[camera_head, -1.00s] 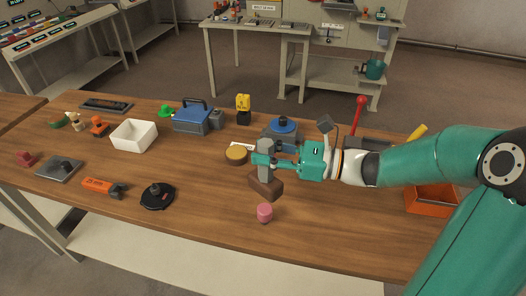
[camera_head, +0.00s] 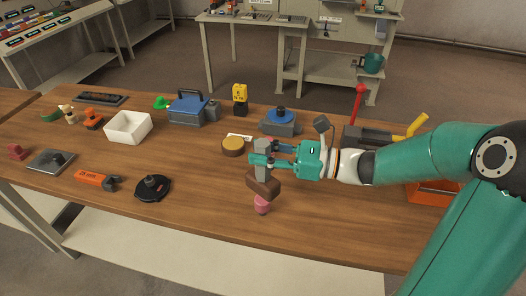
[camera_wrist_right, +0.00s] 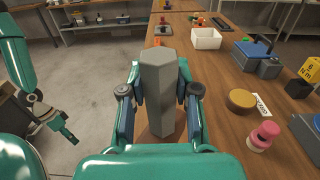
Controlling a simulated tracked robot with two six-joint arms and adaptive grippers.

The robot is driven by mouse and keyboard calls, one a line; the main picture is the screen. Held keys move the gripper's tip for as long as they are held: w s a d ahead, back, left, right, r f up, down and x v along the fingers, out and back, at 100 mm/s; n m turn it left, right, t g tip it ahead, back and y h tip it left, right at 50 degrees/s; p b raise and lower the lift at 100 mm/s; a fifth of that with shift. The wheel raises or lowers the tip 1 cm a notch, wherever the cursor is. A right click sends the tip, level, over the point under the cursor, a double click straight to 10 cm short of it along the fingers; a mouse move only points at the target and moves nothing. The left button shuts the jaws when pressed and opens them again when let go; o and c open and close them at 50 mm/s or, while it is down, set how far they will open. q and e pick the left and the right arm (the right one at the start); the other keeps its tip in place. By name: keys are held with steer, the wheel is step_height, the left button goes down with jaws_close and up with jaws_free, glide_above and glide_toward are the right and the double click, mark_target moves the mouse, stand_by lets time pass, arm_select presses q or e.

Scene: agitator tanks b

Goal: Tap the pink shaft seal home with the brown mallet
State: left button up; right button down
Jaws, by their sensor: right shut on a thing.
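The pink shaft seal (camera_head: 262,206) sits near the front edge of the table in the head view. My right gripper (camera_head: 268,161) is shut on the grey handle of the mallet. The handle stands upright, and the brown mallet head (camera_head: 264,186) hangs just above the seal in the picture; I cannot tell whether they touch. In the right wrist view my right gripper (camera_wrist_right: 160,95) grips the grey handle (camera_wrist_right: 166,80). A pink piece (camera_wrist_right: 264,136) stands right of it there; I cannot tell whether it is the same seal. A teal arm with a gripper (camera_wrist_right: 68,133) shows at left, its jaws unclear.
A tan round disc (camera_head: 233,146) and a blue-topped grey unit (camera_head: 279,122) lie close behind the mallet. A black round part (camera_head: 153,188) and an orange tool (camera_head: 92,179) lie to the left. An orange bin (camera_head: 430,194) is at the right. Bare wood surrounds the seal.

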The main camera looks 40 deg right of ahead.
mark_target(263, 168)
step_height(263, 168, down, 4)
steer(key=b, duration=0.3)
steer(key=shift+f+b, duration=0.1)
steer(key=shift+b, duration=0.25)
steer(key=shift+f, duration=0.2)
steer(key=shift+r, duration=0.1)
steer(key=shift+r+p, duration=0.25)
steer(key=shift+p, duration=0.05)
steer(key=shift+r+p, duration=1.35)
steer(key=shift+r, duration=0.25)
